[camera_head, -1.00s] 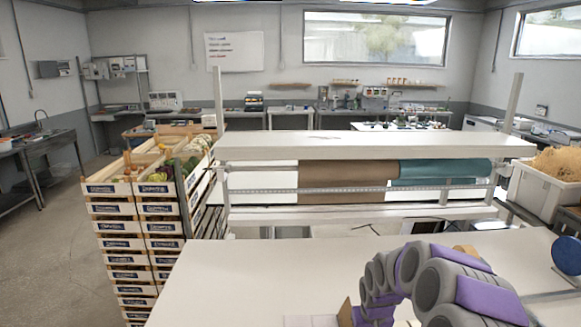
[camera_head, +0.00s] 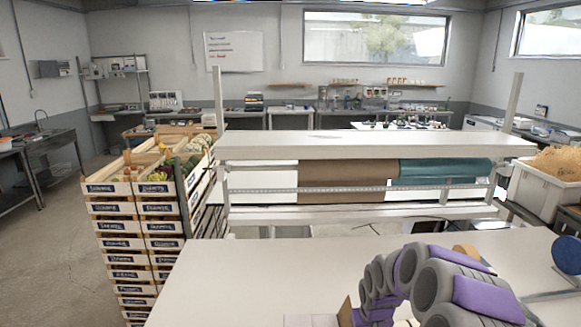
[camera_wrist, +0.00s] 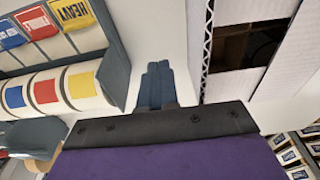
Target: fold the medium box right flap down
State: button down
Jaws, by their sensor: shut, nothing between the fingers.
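The box (camera_wrist: 235,86) is at the right of the wrist view, white outside, with a dark opening (camera_wrist: 248,45) showing brown inside. A flap with a corrugated edge (camera_wrist: 207,50) stands along its left side, beside my fingers. My gripper (camera_wrist: 158,66) is shut and empty, its dark fingers together just left of that edge; I cannot tell whether they touch it. My gripper is out of sight there, and most of the box is hidden.
The white table (camera_head: 240,270) is clear on its left side. A tape roll (camera_head: 466,251) and a blue disc (camera_head: 566,250) are at its right. A dispenser with label rolls (camera_wrist: 48,91) is left of my gripper. Stacked crates (camera_head: 140,215) stand left, paper rolls (camera_head: 345,175) behind.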

jog(key=shift+f, duration=0.35)
jog(key=shift+r, duration=0.15)
dwell(0.4)
notch_tip(320, 180, up, 9)
jog(key=p, duration=0.2)
dwell(0.5)
